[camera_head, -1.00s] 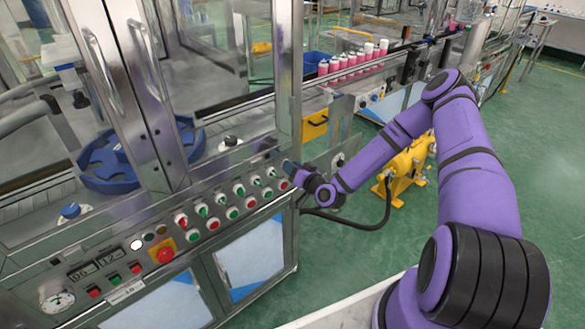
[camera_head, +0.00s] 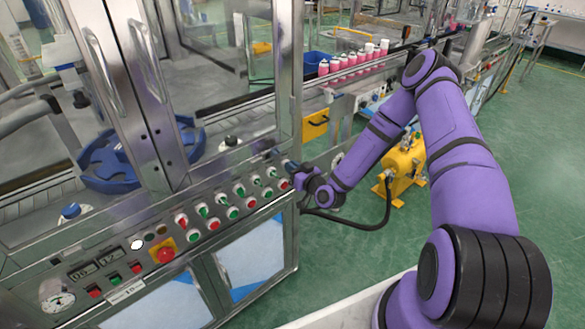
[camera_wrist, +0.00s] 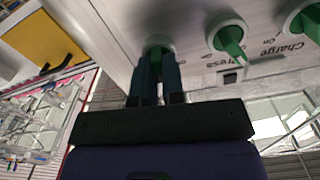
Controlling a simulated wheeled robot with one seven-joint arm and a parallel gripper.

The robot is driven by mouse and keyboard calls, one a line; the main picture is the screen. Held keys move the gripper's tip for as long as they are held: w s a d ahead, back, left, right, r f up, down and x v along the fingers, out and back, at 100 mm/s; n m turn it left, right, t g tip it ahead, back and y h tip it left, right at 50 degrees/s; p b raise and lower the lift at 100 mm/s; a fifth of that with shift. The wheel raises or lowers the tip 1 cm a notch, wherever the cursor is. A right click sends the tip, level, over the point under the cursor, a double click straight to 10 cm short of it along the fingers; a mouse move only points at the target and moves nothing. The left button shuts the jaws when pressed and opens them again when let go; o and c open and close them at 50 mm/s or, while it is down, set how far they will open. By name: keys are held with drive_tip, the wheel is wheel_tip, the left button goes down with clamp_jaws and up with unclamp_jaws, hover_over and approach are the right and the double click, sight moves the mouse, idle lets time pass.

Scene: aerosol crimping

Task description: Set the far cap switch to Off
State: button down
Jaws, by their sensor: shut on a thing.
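In the wrist view, the two dark fingers of my gripper (camera_wrist: 157,75) are shut on a green switch handle with a pale green collar (camera_wrist: 158,42), the end one of its row. The fingers hide most of the handle, so I cannot tell its setting or read its label. In the head view, my gripper (camera_head: 290,166) is at the far right end of the control panel, and that switch is hidden there.
Two more green switches, one in the middle (camera_wrist: 229,38) and one at the right edge (camera_wrist: 305,22), sit beside it in the wrist view. A red emergency button (camera_head: 165,255) is lower left. A yellow machine (camera_head: 403,165) stands on the floor near my forearm.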

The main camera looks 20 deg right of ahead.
drive_tip(key=shift+s+a+n, duration=0.1)
drive_tip(key=shift+a+n, duration=0.05)
drive_tip(key=shift+n, duration=3.65)
drive_tip(key=c, duration=1.2)
unclamp_jaws()
drive_tip(key=v, duration=1)
drive_tip(key=shift+s, duration=0.4)
